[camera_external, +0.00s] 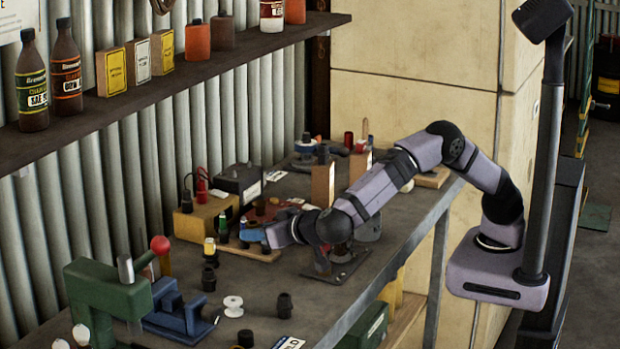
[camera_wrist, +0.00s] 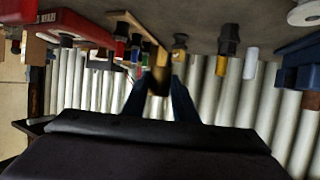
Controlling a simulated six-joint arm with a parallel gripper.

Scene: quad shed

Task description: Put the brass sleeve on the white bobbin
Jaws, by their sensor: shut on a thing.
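The white bobbin (camera_external: 233,306) stands on the bench in front of the blue vice, apart from my gripper. It also seems to be the pale round thing (camera_wrist: 306,13) at the top right corner of the wrist view. My gripper (camera_external: 270,238) is low over the bench by the wooden peg board, with its fingertips mostly hidden in the external view. In the wrist view my gripper (camera_wrist: 160,88) is shut on a dark brownish-gold piece, which looks like the brass sleeve (camera_wrist: 159,78). The sleeve is blurred and shadowed, and I cannot make it out in the external view.
The peg board (camera_external: 258,254) with several coloured pegs lies beside my gripper. Dark fittings (camera_external: 209,279) and another dark piece (camera_external: 284,304) stand around the bobbin. The blue vice (camera_external: 178,312) and green press (camera_external: 100,295) are at left.

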